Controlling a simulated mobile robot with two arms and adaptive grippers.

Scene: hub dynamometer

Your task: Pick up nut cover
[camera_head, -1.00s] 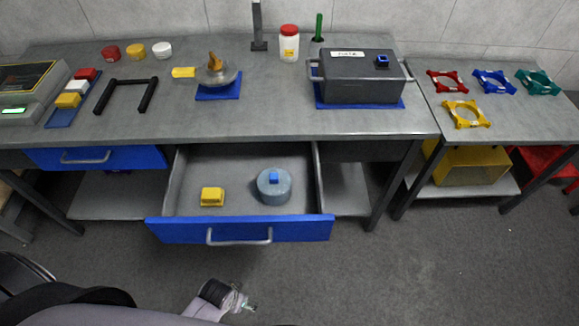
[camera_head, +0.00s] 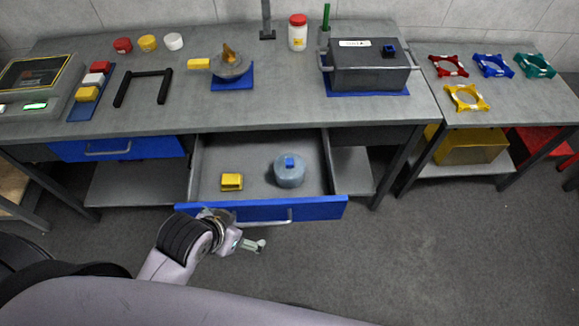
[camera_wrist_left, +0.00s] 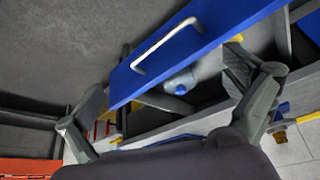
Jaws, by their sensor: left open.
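The open drawer (camera_head: 265,209) under the bench holds a round grey-blue piece with a blue knob (camera_head: 289,174) and a yellow block (camera_head: 232,182). The round piece looks most like the nut cover, but I cannot be sure. My left gripper (camera_head: 254,245) is just outside the drawer's blue front, below and left of the round piece. In the left wrist view my left gripper (camera_wrist_left: 165,76) is open and empty. The round piece (camera_wrist_left: 180,82) shows beyond the blue drawer front (camera_wrist_left: 200,45), partly hidden by it. My right gripper is not in view.
The drawer handle (camera_head: 270,220) sticks out near my left gripper. The floor at right is clear.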

